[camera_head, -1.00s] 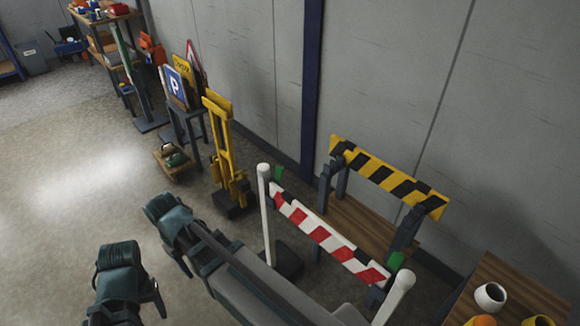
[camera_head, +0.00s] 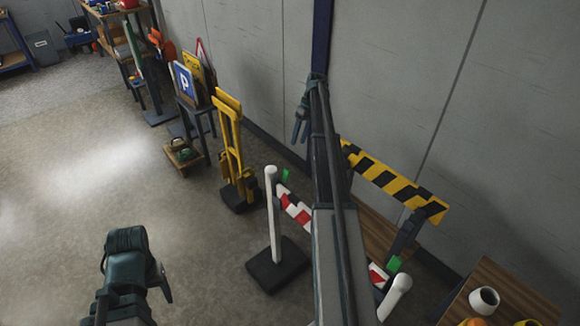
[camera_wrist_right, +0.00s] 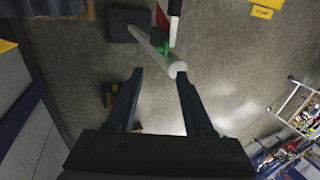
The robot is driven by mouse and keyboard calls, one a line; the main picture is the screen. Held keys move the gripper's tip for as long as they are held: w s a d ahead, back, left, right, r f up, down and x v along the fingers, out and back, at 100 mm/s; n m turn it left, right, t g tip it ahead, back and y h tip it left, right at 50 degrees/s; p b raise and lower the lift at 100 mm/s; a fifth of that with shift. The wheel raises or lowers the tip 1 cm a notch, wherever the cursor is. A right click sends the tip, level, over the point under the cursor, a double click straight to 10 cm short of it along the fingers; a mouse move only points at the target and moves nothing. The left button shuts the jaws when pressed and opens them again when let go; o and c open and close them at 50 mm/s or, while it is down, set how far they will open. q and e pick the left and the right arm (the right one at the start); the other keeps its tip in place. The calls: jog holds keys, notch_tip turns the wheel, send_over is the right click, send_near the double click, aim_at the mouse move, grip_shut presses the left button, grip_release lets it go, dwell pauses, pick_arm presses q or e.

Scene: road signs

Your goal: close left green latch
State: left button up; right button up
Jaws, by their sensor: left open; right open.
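The left green latch (camera_head: 285,174) sticks up beside the top of the left white post (camera_head: 271,215), at the left end of the red-and-white board (camera_head: 294,208). My right gripper (camera_head: 299,134) is open and raised in front of the wall, above and apart from the latch. In the right wrist view a green latch (camera_wrist_right: 163,47) and a white post top (camera_wrist_right: 178,68) show beyond the open right fingers (camera_wrist_right: 159,76), apparently untouched. The right green latch (camera_head: 394,264) is by the right post (camera_head: 396,294). My left gripper (camera_head: 136,276) is open and empty over the floor. My right arm hides the board's middle.
A yellow-black striped barrier (camera_head: 393,181) stands behind the board. A yellow stand (camera_head: 233,150) is left of the left post. A wooden table (camera_head: 505,290) with a white cup (camera_head: 484,300) is at lower right. Floor at left is clear.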

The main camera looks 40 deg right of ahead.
aim_at(287, 175)
jog(key=b+x, duration=1.3)
jog(key=x, duration=0.1)
jog(key=shift+r, duration=0.1)
grip_shut()
